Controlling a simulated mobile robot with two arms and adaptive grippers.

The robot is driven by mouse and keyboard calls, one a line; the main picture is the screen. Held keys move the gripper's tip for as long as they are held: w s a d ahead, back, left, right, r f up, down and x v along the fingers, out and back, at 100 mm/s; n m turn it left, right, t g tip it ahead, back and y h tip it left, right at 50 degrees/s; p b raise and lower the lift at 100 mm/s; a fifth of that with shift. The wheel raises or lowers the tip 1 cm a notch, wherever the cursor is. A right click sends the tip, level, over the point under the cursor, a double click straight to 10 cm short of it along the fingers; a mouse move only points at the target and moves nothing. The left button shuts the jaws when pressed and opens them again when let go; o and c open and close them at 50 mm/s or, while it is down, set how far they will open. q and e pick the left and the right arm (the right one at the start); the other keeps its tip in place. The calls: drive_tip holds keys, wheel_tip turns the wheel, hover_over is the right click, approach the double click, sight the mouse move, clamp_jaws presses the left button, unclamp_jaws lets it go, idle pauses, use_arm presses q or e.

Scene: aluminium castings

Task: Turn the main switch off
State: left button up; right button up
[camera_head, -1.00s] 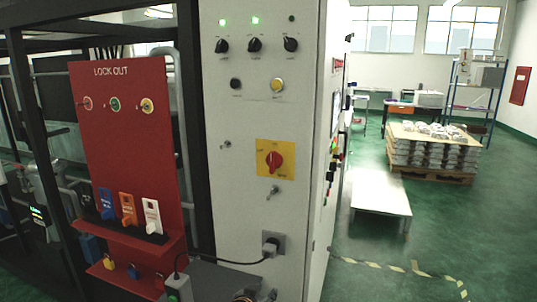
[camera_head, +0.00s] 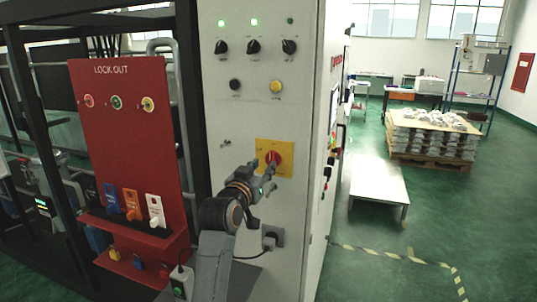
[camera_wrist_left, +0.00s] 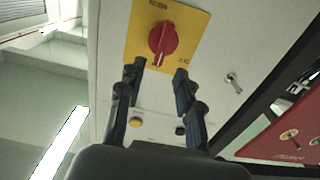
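The main switch is a red rotary knob (camera_head: 274,158) on a yellow square plate (camera_head: 287,148) on the front of the light grey cabinet. In the left wrist view the red knob (camera_wrist_left: 163,40) sits on its yellow plate (camera_wrist_left: 195,24), just beyond the fingertips. My left gripper (camera_head: 266,172) is in front of the plate and covers its lower left part. In the left wrist view my left gripper (camera_wrist_left: 157,74) is open and empty, its two fingers apart. The knob appears ahead of the gap, not between the fingers. My right gripper is not in view.
A red lock-out board (camera_head: 130,140) with tags and padlocks stands left of the cabinet. Above the switch are lit green lamps (camera_head: 223,23), black selector knobs (camera_head: 253,47) and a yellow button (camera_head: 276,86). A plug socket (camera_head: 272,237) is below. Green floor lies open at right.

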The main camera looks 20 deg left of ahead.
sight(270, 158)
use_arm(q)
drive_tip(key=w+p, duration=0.1)
drive_tip(key=w, duration=0.3)
drive_tip(key=shift+w+r, duration=0.1)
drive_tip(key=shift+w+p, duration=0.35)
drive_tip(key=shift+w, duration=0.35)
drive_tip(key=c, duration=0.6)
clamp_jaws()
